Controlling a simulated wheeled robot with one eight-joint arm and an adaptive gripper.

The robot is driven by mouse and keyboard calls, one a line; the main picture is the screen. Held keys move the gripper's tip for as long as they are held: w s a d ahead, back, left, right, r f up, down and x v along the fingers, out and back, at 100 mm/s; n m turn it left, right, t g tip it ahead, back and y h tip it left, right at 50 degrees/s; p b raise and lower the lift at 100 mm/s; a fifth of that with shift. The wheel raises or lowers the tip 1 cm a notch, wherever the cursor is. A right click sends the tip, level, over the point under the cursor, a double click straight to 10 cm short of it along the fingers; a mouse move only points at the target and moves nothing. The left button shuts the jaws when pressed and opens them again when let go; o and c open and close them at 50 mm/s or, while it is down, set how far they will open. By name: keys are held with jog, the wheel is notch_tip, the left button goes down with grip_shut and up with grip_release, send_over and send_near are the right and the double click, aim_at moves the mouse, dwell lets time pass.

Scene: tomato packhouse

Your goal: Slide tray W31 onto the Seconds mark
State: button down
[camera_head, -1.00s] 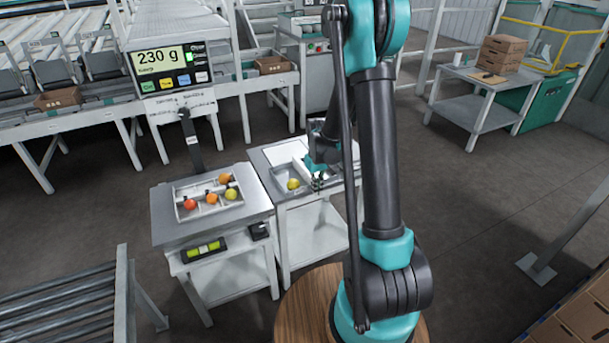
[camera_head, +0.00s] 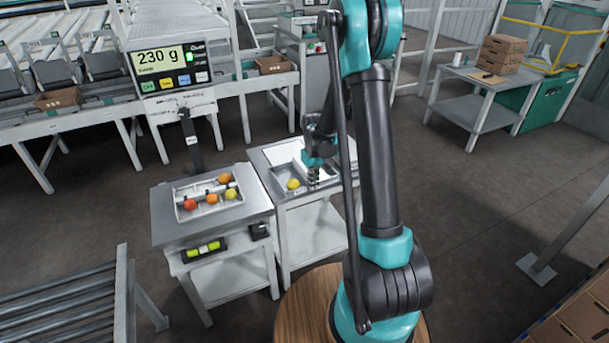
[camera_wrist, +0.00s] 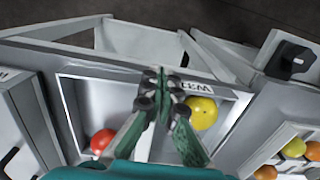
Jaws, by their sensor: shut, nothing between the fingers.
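Tray W31 (camera_wrist: 105,73) is a shallow light tray on the right-hand bench. Its label (camera_wrist: 196,87) reads upside down in the wrist view. It holds a yellow tomato (camera_wrist: 201,113) and a red tomato (camera_wrist: 102,141). In the head view the yellow tomato (camera_head: 293,184) shows, while my arm hides part of the tray. My gripper (camera_wrist: 158,82) is shut and empty, with its fingertips at the label-side wall; I cannot tell whether they touch it. In the head view my gripper (camera_head: 313,178) points down beside the yellow tomato. I cannot make out the Seconds mark.
A scale bench (camera_head: 165,220) stands to the left with a sectioned tray (camera_head: 178,205) of several tomatoes. A pale panel (camera_head: 284,152) lies at the back of the right-hand bench.

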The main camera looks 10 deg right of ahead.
aim_at(303, 166)
jog(key=shift+w+a, duration=0.2)
jog(key=shift+w, duration=0.45)
jog(key=shift+w+a, duration=0.2)
jog(key=shift+w, duration=0.45)
jog(key=shift+w+a, duration=0.55)
jog(key=shift+w, duration=1.4)
jog(key=shift+w+a, duration=0.55)
jog(key=shift+w, duration=1.35)
jog(key=shift+w+a, duration=0.55)
jog(key=shift+w, duration=1.55)
jog(key=shift+w+a, duration=0.2)
jog(key=shift+w, duration=0.45)
jog(key=shift+w+a, duration=0.2)
jog(key=shift+w, duration=0.45)
jog(key=shift+s+d, duration=0.4)
jog(key=shift+s, duration=1)
jog(key=shift+s+d, duration=0.4)
jog(key=shift+s, duration=0.95)
jog(key=shift+s+d, duration=0.4)
jog(key=shift+s, duration=1)
jog(key=shift+r, duration=4)
